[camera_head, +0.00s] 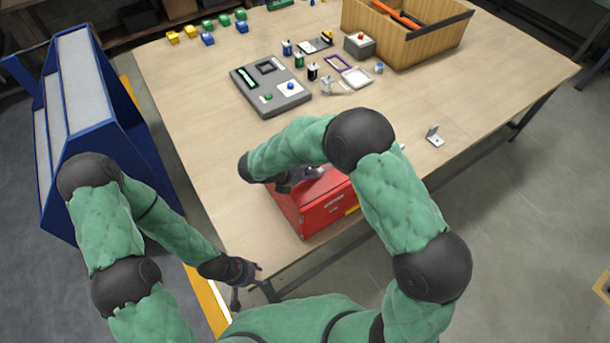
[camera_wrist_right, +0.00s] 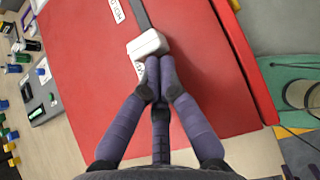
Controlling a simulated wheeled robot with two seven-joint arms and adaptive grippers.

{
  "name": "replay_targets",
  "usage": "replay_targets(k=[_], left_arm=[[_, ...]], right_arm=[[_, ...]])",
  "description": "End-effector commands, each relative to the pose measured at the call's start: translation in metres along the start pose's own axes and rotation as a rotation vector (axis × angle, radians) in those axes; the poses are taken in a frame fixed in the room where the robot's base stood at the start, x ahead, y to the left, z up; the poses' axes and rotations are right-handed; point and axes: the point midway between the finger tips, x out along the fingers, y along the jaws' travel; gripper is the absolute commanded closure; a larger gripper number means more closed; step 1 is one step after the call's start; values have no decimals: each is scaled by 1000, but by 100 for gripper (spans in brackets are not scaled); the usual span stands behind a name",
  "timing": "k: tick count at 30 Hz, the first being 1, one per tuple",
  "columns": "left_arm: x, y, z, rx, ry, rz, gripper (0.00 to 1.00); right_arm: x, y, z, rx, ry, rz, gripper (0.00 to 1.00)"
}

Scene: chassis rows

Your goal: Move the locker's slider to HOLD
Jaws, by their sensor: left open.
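The red locker (camera_head: 312,210) stands on the table's near edge in the head view. Its red face (camera_wrist_right: 205,75) fills much of the right wrist view. A white slider block (camera_wrist_right: 148,43) sits on a dark slot (camera_wrist_right: 141,14). The HOLD label (camera_wrist_right: 117,11) is beside the slot's upper part; another label below the block is mostly covered. My right gripper (camera_wrist_right: 160,92) is shut, its fingertips together just below the block, at or very near it. In the head view my right arm hides part of the locker. My left gripper (camera_head: 245,280) is open and empty off the table's near left corner.
A grey panel (camera_head: 272,101) and several small bottles and parts stand farther back on the table (camera_head: 200,115). A wooden crate (camera_head: 420,45) is at the back right. A metal bracket (camera_head: 434,136) lies to the right. A blue rack (camera_head: 75,120) stands left of the table.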

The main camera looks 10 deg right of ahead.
Motion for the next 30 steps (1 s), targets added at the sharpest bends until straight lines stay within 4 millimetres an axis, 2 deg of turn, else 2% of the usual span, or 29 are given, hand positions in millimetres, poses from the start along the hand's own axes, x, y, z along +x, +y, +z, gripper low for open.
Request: replay_targets(k=[6,10,23,30], left_arm=[[6,-2,0,0,0,0,58],[7,-2,0,0,0,0,58],[7,-2,0,0,0,0,58],[7,-2,0,0,0,0,58]], right_arm=[[38,0,37,6,-1,-3,100],[50,0,50,3,-2,-3,100],[53,0,54,2,-4,0,100],[44,-1,45,1,-2,-2,100]])
